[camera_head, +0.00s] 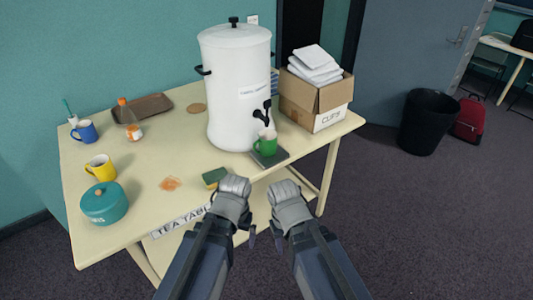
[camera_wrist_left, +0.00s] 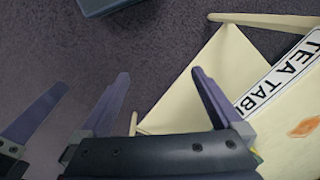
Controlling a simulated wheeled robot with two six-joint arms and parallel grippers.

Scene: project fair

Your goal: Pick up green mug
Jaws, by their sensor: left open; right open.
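The green mug (camera_head: 266,143) stands upright on a dark flat tray (camera_head: 270,160), just below the black tap of the white urn (camera_head: 233,100). My left gripper (camera_head: 232,195) is in front of the table's front edge, nearer to me than the mug and left of it. It is open and empty in the left wrist view (camera_wrist_left: 160,78), where the mug does not show. My right gripper (camera_head: 290,197) is open beside the left one, also in front of the edge and apart from the mug.
The cream table (camera_head: 210,172) also holds a green-and-yellow sponge (camera_head: 213,178), a teal pot (camera_head: 104,204), a yellow mug (camera_head: 101,167), a blue mug (camera_head: 85,131), a bottle (camera_head: 127,115) and a brown tray (camera_head: 150,107). A cardboard box (camera_head: 314,99) stands right of the urn. A black bin (camera_head: 428,122) is on the floor.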

